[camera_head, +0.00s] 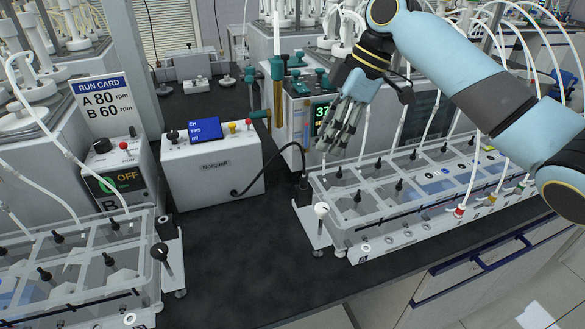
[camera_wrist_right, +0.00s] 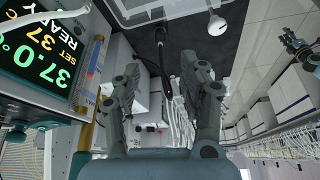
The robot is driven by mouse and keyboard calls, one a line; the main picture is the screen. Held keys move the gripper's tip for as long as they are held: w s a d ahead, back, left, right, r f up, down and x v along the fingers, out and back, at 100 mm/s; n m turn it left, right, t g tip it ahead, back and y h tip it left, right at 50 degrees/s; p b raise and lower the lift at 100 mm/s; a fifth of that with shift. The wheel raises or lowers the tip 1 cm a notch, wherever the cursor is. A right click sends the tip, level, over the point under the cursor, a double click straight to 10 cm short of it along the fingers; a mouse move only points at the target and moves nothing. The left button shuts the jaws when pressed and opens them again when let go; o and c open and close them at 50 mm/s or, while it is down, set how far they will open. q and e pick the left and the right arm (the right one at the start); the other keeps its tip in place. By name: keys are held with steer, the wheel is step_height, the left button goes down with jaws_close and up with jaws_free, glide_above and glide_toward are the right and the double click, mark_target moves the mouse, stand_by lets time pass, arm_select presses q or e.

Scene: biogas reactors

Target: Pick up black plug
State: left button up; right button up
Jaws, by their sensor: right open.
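The black plug (camera_head: 303,188) stands upright at the left end of the right-hand clear bath, with a black cable running from it to the white box. It shows small and dark in the right wrist view (camera_wrist_right: 161,36), beyond my fingers. My right gripper (camera_head: 341,132) is above the bath's back left corner, higher than the plug and to its right. It is open, and its fingers (camera_wrist_right: 162,78) are spread with nothing between them. A small blue and black part at the wrist view's right edge looks like my left gripper (camera_wrist_right: 294,42); its fingers are too small to read.
The white box (camera_head: 212,165) stands left of the plug. A white ball knob (camera_head: 321,210) is close in front of the plug. The heater unit with its green display (camera_head: 323,115) is behind my right gripper. Tubes rise from the right bath (camera_head: 420,215). Dark bench top (camera_head: 240,250) is clear in front.

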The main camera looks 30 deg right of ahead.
glide_above(304, 176)
steer(key=s+d, duration=0.2)
step_height(304, 176, down, 4)
steer(key=shift+w+f, duration=0.15)
steer(key=shift+f, duration=0.05)
steer(key=shift+w+f, duration=0.15)
steer(key=shift+f, duration=0.1)
steer(key=x, duration=0.1)
steer(key=p+x, duration=0.1)
steer(key=x, duration=0.3)
steer(key=shift+w+a+r, duration=0.15)
steer(key=shift+w, duration=0.1)
steer(key=shift+s, duration=0.1)
steer(key=shift+c, duration=1)
arm_select(q)
steer(key=s, duration=0.1)
steer(key=s+r, duration=0.1)
steer(key=shift+s+r, duration=0.25)
steer(key=shift+s, duration=0.05)
arm_select(e)
steer(key=c, duration=0.7)
